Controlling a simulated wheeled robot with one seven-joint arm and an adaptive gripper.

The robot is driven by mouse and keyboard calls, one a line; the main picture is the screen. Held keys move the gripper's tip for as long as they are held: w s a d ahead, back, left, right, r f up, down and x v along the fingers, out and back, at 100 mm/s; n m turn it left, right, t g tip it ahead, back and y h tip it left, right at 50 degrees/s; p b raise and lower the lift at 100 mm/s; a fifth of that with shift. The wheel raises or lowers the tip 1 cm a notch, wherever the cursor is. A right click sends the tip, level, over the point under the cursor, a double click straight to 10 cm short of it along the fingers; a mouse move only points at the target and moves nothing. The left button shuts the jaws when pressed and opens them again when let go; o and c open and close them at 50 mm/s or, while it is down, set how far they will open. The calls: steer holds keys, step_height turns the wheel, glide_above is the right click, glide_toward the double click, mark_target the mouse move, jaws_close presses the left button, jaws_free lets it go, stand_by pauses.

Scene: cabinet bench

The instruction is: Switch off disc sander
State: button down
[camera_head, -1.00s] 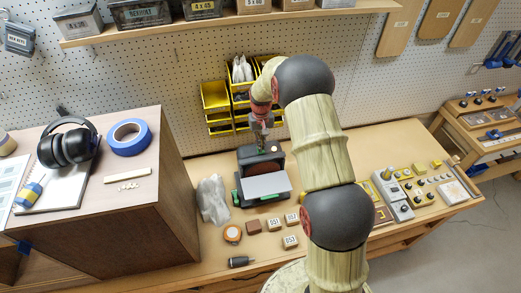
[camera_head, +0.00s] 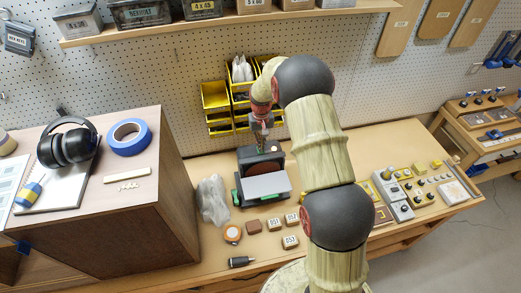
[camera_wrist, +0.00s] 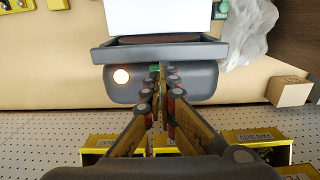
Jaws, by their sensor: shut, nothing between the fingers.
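The disc sander (camera_head: 263,180) is a dark machine with a light grey work table and green parts at its sides. It stands on the bench against the pegboard. In the wrist view, its dark housing (camera_wrist: 190,85) shows below the table, with a lit round pale spot (camera_wrist: 121,76) and a small green part (camera_wrist: 155,68). My gripper (camera_head: 261,147) is above the back of the sander, pointing down. In the wrist view, my gripper's fingertips (camera_wrist: 161,74) are together, empty, and right at the green part, partly covering it. I cannot tell if they touch it.
Yellow bins (camera_head: 216,96) stand behind the sander. A clear plastic bag (camera_head: 212,200) lies at its left, beside the wooden cabinet (camera_head: 150,200). A control panel (camera_head: 400,208) stands at the right.

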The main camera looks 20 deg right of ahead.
steer(key=shift+f+b, duration=0.65)
steer(key=shift+f, duration=0.5)
stand_by(0.5)
steer(key=shift+r, duration=0.15)
steer(key=shift+r+p, duration=1.55)
steer(key=shift+r, duration=1.9)
steer(key=shift+s+f, duration=0.1)
steer(key=s+a+r+t+b, duration=0.2)
steer(key=s+a+b, duration=0.2)
steer(key=s+b, duration=0.3)
steer(key=s+a+r+n+t+b, duration=0.1)
steer(key=s+a+b, duration=0.4)
steer(key=s, duration=1.2)
steer(key=s+a+r+n+t+b, duration=0.1)
steer(key=s+a+r+b, duration=0.3)
steer(key=s+b, duration=0.6)
steer(key=shift+s+a+t+b, duration=0.15)
steer(key=shift+s+t+b, duration=0.15)
steer(key=shift+s+t, duration=0.6)
